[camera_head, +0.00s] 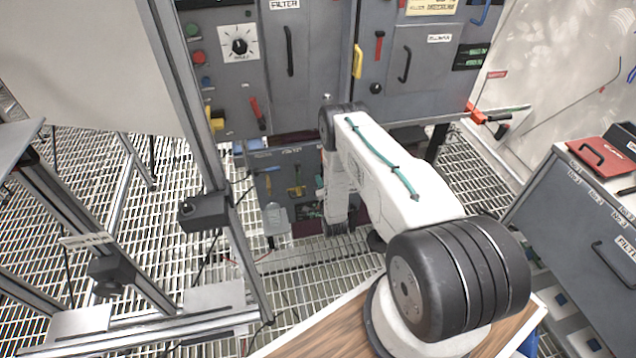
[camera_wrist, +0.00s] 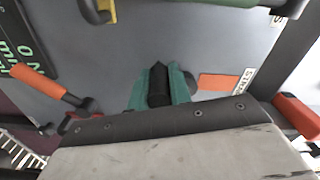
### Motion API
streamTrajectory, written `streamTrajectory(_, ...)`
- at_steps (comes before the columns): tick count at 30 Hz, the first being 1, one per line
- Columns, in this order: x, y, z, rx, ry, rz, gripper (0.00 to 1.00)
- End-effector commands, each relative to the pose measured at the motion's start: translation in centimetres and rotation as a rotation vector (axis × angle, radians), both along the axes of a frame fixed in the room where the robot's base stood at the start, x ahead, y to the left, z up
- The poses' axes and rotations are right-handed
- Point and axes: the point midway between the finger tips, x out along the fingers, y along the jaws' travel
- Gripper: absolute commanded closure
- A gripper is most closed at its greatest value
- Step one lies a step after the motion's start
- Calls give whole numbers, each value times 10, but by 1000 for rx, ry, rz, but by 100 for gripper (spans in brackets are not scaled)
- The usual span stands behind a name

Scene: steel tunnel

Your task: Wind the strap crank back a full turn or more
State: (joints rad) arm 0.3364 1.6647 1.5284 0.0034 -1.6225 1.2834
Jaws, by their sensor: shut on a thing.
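In the wrist view my gripper (camera_wrist: 160,88) shows as two teal fingers in front of a grey panel. They are closed around a dark, narrow piece (camera_wrist: 158,82), which I take to be the grip of the strap crank. Most of the crank is hidden behind the fingers and the wrist. A white label (camera_wrist: 245,80) starting with "STR" stands to the right, beside an orange bar. In the head view my arm reaches down before the lower cabinet; the fingers and crank cannot be made out there.
In the wrist view an orange-handled lever (camera_wrist: 40,82) is at the left and a red-orange part (camera_wrist: 296,115) at the right. In the head view tall grey cabinets (camera_head: 385,70) stand behind, a metal frame (camera_head: 205,130) at left, and a grey cabinet (camera_head: 590,225) at right. The floor is grating.

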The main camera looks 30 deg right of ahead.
Motion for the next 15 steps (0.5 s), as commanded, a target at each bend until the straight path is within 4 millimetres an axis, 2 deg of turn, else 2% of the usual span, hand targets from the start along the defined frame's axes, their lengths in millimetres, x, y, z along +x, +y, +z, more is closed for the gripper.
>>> streamTrajectory(15,-9,-21,-11,-462,167,-2,100)
